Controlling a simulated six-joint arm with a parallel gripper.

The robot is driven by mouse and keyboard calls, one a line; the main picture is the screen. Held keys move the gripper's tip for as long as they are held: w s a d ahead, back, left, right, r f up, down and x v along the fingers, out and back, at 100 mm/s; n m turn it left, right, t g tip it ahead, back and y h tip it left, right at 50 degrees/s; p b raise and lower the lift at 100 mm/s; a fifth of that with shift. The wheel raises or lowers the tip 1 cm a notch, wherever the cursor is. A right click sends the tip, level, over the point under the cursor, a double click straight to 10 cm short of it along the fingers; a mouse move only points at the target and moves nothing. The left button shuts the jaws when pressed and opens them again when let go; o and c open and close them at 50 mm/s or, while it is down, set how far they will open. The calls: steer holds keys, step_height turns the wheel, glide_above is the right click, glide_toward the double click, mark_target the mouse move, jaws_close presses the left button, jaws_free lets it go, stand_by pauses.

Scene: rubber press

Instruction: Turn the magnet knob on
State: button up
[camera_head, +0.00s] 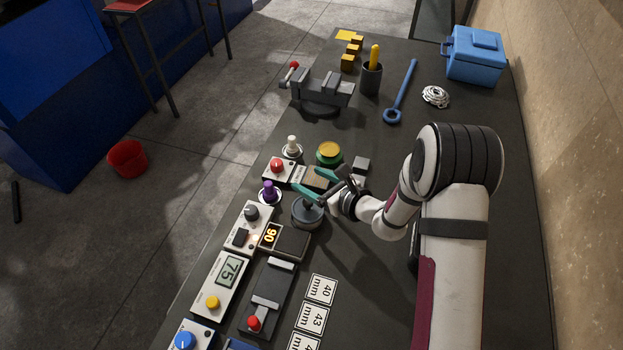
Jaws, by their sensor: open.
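My gripper (315,184) has teal fingertips, is open, and hangs over the middle of the bench, pointing left. A dark grey round knob-like part (307,212) stands just below its lower fingertip; I cannot tell whether they touch. A white panel (232,247) left of it carries a dark grey knob (251,212) and a black switch (241,236), with a small warm glow beside it. No label naming the magnet is readable, so I cannot tell which knob is the magnet's. The gripper partly covers a tan block (317,177).
A purple knob (269,190), a red button (276,165), a white knob (292,145) and a yellow-topped green button (329,151) crowd around the gripper. A vise (322,92) stands farther back. Bare bench lies behind the green button.

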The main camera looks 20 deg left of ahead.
steer(key=s+a+n+g, duration=0.3)
steer(key=n, duration=0.1)
steer(key=s+a+r+n+g, duration=0.1)
steer(key=s+a+n+g, duration=0.2)
steer(key=a+n, duration=0.1)
steer(key=s+a+r+n+g, duration=0.1)
steer(key=s+a+n+g, duration=0.2)
steer(key=a+n+g, duration=0.1)
steer(key=shift+s+a+r, duration=0.15)
steer(key=shift+s+a, duration=0.05)
steer(key=shift+a, duration=0.05)
steer(key=n+h, duration=0.1)
steer(key=s+n+g+h, duration=0.1)
steer(key=n, duration=0.1)
steer(key=s+f+n+h, duration=0.1)
steer(key=h, duration=0.1)
steer(key=shift+s+a+n+g, duration=0.15)
steer(key=shift+a+n+g, duration=0.15)
steer(key=shift+n, duration=0.1)
steer(key=n+h, duration=0.2)
steer(key=w+n+t+h, duration=0.1)
steer(key=shift+d+f, duration=0.2)
steer(key=shift+d, duration=0.05)
steer(key=w+r+n+t+h, duration=0.2)
steer(key=w+n+t+h, duration=0.1)
steer(key=w, duration=0.1)
steer(key=n+t+h, duration=0.2)
steer(key=t, duration=0.3)
glide_toward(276, 163)
steer(key=x, duration=0.9)
